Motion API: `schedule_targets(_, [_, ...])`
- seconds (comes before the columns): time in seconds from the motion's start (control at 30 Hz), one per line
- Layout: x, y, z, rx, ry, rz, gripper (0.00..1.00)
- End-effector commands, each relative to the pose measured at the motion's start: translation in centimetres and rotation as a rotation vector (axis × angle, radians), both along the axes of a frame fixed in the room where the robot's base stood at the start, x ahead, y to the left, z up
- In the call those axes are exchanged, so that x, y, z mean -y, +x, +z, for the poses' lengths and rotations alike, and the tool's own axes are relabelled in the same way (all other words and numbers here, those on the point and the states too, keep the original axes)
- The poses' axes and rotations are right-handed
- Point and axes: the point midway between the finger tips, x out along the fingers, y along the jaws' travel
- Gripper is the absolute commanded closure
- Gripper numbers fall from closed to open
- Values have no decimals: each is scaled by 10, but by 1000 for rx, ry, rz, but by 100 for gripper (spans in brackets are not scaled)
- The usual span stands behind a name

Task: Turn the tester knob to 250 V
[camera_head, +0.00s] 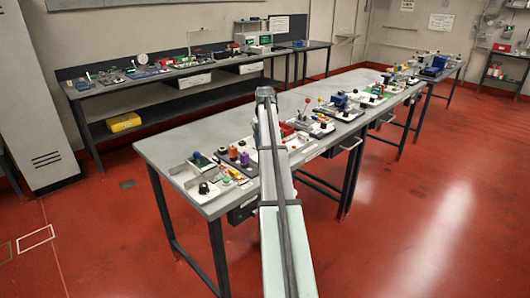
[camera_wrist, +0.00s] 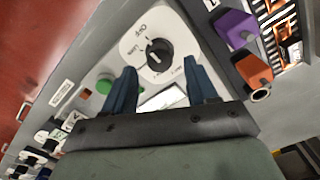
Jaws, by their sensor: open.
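The tester knob (camera_wrist: 158,51) is round and black with a white pointer mark, on a white dial plate (camera_wrist: 133,43) in the wrist view. The word OFF is legible on the plate; the other dial markings are too small or slanted to read surely. My gripper (camera_wrist: 162,78) is open, its two blue fingers apart and empty. Its fingertips lie just below the knob in the picture, one towards each side; I cannot tell their height above it. A pale display (camera_wrist: 165,98) shows between the fingers. My gripper cannot be made out in the head view.
A green button (camera_wrist: 104,87) is left of the fingers. A purple block (camera_wrist: 236,28) and an orange block (camera_wrist: 254,70) stand to the right. In the head view, the long grey table (camera_head: 160,150) holds many small devices, with bare surface along its far edge.

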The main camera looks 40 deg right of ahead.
Motion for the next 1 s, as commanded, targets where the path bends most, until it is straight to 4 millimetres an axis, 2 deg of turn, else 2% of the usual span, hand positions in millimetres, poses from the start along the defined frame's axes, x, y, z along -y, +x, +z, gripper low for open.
schedule_targets(0.33, [0, 0, -4, -1, 0, 0, 43])
schedule_targets(1.0, [0, 0, -34, -1, 0, 0, 43])
